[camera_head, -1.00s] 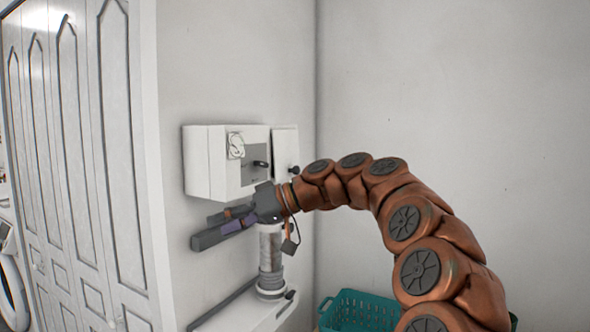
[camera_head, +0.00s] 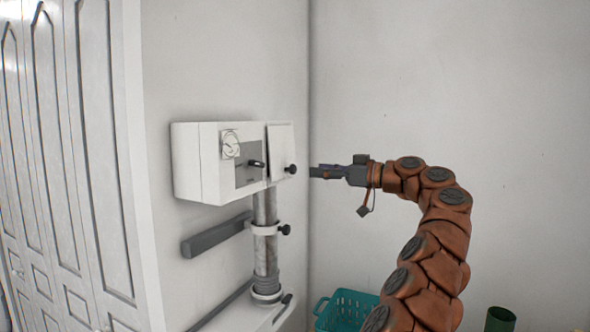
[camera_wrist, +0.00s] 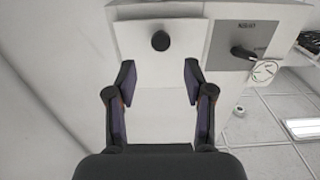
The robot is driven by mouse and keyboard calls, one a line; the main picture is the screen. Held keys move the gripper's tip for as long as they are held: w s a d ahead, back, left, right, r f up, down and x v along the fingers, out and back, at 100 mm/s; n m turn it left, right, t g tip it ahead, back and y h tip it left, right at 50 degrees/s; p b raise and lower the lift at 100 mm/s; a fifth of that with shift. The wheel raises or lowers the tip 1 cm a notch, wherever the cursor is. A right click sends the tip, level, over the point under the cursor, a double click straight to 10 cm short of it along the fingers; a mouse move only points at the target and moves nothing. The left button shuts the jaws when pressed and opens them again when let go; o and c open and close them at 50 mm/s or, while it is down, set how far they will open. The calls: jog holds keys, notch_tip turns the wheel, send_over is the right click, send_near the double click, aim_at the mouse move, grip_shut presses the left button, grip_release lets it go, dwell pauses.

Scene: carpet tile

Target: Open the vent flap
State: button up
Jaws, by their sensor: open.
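The vent flap (camera_head: 281,150) is a white square panel with a black knob (camera_head: 291,169) on the front right end of a white wall box (camera_head: 200,160). I cannot tell whether it sits flush or slightly ajar. In the wrist view the flap (camera_wrist: 135,38) is ahead at the top, with its knob (camera_wrist: 161,41) just beyond the fingertips. My gripper (camera_head: 314,172) is just right of the knob, pointing left at it. In the wrist view my gripper (camera_wrist: 159,74) is open and empty, its fingers apart below the knob and not visibly touching it.
A grey panel with a black lever (camera_head: 256,164) is beside the flap. A ribbed pipe (camera_head: 266,240) runs down from the box, and a grey bar (camera_head: 215,236) is on the wall. A teal basket (camera_head: 345,310) and green bin (camera_head: 499,319) stand below. The right wall is bare.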

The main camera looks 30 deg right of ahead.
aim_at(295, 169)
jog(key=p+x, duration=0.1)
jog(key=x, duration=0.6)
jog(key=shift+w+a, duration=0.2)
jog(key=shift+c, duration=0.3)
grip_shut()
